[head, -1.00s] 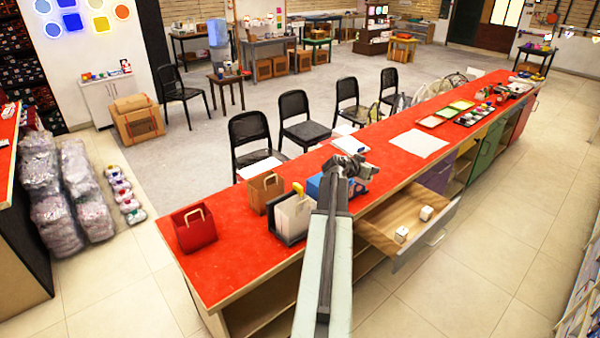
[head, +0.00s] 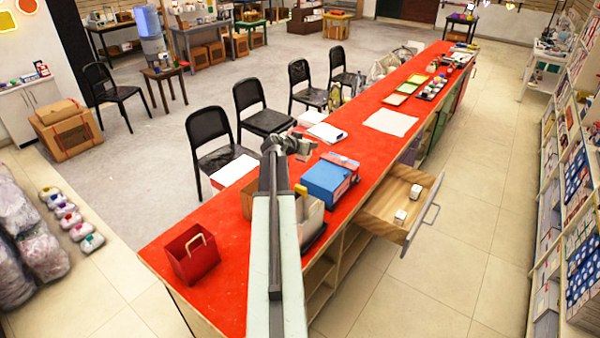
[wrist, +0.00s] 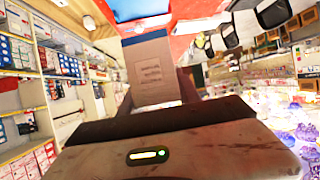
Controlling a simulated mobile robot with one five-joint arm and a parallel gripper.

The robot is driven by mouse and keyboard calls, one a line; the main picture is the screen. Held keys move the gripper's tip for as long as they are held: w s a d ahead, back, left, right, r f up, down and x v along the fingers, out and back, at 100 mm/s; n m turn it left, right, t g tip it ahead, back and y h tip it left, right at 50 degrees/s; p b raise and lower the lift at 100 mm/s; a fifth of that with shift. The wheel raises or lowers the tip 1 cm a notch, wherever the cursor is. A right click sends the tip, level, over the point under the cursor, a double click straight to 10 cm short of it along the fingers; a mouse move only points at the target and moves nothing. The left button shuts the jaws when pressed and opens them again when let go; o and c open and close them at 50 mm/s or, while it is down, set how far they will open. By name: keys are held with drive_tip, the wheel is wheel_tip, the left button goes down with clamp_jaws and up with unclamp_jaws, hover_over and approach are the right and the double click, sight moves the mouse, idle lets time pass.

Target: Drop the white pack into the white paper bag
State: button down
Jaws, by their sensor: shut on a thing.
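The white paper bag (head: 311,214) stands upright on the red counter (head: 232,243), partly hidden behind my arm. My gripper (head: 303,147) is raised over the far side of the counter, beyond the bag and apart from it. In the wrist view a pale pack (wrist: 152,70) with printed lines sits ahead of the dark gripper body, and my gripper is shut on it. I take it for the white pack. In the head view it is too small to make out clearly.
A red bag (head: 187,256) stands left of my arm, and a brown bag (head: 247,200) is partly hidden by it. An open drawer (head: 388,207) holds two small white things. Black chairs line the far side.

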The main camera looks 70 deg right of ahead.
drive_tip(key=s+a+f+m+g+y+b, duration=0.1)
drive_tip(key=s+a+f+m+g+b, duration=0.2)
drive_tip(key=a+f+b, duration=0.7)
drive_tip(key=s+f+b, duration=0.1)
drive_tip(key=s, duration=0.1)
drive_tip(key=shift+s+f+g, duration=0.25)
drive_tip(key=shift+s+g, duration=0.1)
drive_tip(key=shift+g, duration=0.05)
drive_tip(key=c, duration=0.8)
unclamp_jaws()
drive_tip(key=shift+o, duration=0.2)
drive_tip(key=p+v, duration=0.3)
drive_tip(key=v, duration=0.4)
drive_tip(key=shift+a+r+m, duration=0.2)
drive_tip(key=shift+a+m, duration=0.1)
